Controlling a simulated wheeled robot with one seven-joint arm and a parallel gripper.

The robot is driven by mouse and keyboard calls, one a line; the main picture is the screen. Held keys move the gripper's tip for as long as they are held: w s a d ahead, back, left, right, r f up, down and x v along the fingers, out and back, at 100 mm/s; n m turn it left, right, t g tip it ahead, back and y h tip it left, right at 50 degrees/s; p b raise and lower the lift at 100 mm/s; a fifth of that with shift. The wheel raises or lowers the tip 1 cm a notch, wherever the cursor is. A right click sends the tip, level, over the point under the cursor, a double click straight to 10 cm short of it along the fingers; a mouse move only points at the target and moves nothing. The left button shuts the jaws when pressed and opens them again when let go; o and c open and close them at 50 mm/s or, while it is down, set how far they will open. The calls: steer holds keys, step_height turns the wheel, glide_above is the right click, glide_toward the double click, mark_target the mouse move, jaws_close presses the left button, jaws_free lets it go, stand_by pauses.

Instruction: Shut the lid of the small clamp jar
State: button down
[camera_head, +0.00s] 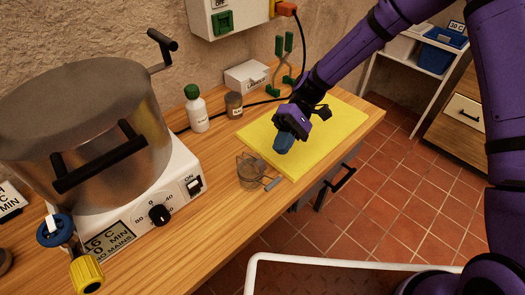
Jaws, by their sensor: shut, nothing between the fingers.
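A small clear glass jar (251,173), which looks like the clamp jar, stands on the wooden worktop at the near left edge of the yellow board. A small grey piece sticks out low on its right side. The jar is small in view, and I cannot tell the exact angle of its lid. My gripper (284,146) points down over the yellow board, behind and to the right of the jar, apart from it. Its blue fingers are shut and empty.
The yellow board (343,124) is otherwise bare. A large steel pot (85,115) stands on a white heater (178,200) at left. Behind are a white bottle (197,112), a small brown jar (234,106) and green-handled tongs (284,50). The worktop's front edge is close to the jar.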

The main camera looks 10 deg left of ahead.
mark_target(261, 165)
steer(key=s+a+r+n+t+h, duration=0.1)
steer(key=s+a+r+t+h, duration=0.2)
steer(key=r+t, duration=0.35)
steer(key=a+r+n+t+h, duration=0.2)
steer(key=a+r+t+h, duration=0.25)
steer(key=r, duration=0.35)
steer(key=shift+y, duration=0.35)
steer(key=x, duration=1.3)
steer(key=shift+w+d+f, duration=0.1)
steer(key=shift+f, duration=0.25)
steer(key=shift+f, duration=0.1)
steer(key=shift+s+d+f, duration=0.2)
steer(key=shift+d+f, duration=0.05)
steer(key=shift+f, duration=0.15)
steer(key=shift+s+d+f, duration=0.25)
steer(key=shift+f, duration=0.15)
